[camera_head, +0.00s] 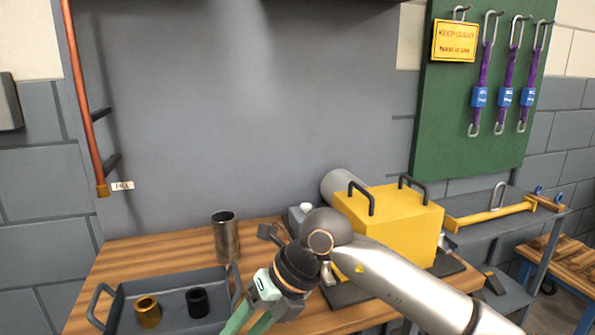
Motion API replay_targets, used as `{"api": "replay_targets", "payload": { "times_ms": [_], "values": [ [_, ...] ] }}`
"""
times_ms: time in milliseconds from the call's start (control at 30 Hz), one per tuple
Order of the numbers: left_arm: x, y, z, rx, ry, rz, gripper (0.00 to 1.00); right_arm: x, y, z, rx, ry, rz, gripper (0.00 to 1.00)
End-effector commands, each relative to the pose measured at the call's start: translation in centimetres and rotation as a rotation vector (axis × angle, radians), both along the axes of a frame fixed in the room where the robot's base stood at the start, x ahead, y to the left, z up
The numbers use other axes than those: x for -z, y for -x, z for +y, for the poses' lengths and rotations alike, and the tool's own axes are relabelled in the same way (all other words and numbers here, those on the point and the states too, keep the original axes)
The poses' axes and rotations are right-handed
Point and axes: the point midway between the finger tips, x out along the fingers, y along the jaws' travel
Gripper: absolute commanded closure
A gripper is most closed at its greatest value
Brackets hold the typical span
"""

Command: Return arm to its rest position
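My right arm comes in from the lower right and crosses in front of the yellow casing. My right gripper (250,318) hangs from its wrist beside the right end of the grey tray, pointing down and left. Its two green fingers run off the bottom edge, so their tips are hidden. I see nothing held in the part that shows. My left arm and gripper are out of view. The yellow casing (395,215), with two black handles on top, sits on a dark base plate (345,294). My arm hides part of its front.
The grey tray (122,297) holds a brass bushing (147,312) and a black bushing (198,302). A steel cylinder (225,238) stands behind it on the wooden bench (160,250). Bare bench lies left of the cylinder.

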Motion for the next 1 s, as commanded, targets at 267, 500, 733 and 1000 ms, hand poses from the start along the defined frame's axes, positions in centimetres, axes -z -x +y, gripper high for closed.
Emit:
{"api": "replay_targets", "payload": {
  "times_ms": [267, 500, 733, 1000],
  "values": [
    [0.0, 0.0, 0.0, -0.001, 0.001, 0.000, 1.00, -2.7, 7.3, 6.2, -0.020, -0.726, 0.414, 0.46],
    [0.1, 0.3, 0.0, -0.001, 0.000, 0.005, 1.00, -5.9, 4.7, 3.3, 0.308, -1.304, 0.733, 0.46],
    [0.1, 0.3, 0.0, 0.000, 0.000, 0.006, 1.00, -0.4, -0.6, -4.9, 0.888, -1.663, 0.988, 0.46],
    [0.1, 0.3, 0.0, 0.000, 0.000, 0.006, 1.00, 15.8, 0.9, -15.3, 1.757, -1.688, 1.232, 0.46]
  ]
}}
